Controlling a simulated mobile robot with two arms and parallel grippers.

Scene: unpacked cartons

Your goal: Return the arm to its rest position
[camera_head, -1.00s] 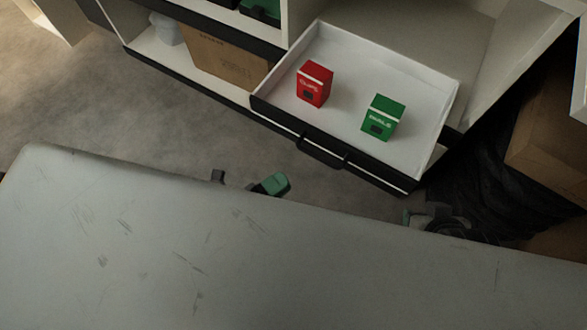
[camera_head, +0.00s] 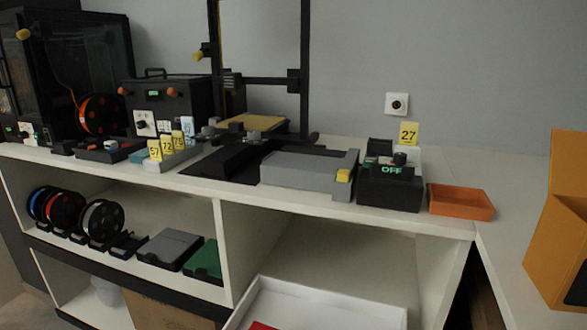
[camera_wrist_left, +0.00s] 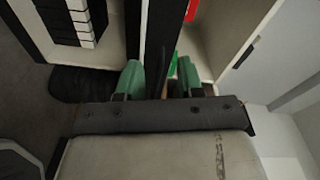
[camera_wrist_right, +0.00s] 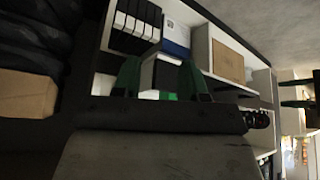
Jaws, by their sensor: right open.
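Neither gripper shows in the head view, which is raised to the shelf unit and its top. In the left wrist view my left gripper (camera_wrist_left: 159,80) has its green fingertips apart. A dark upright panel lies behind the gap, and I see nothing held. In the right wrist view my right gripper (camera_wrist_right: 161,82) is open, its green fingertips well apart. A light-faced, dark-edged block shape shows between or behind its fingers; I cannot tell its distance. Both arms' links are hidden from the head view.
A white drawer (camera_head: 310,309) stands pulled out at the bottom, with a sliver of a red box (camera_head: 262,325) inside. The worktop carries a printer (camera_head: 260,100), a black OFF box (camera_head: 390,190) and an orange tray (camera_head: 460,202). A yellow bin (camera_head: 560,225) stands at the right.

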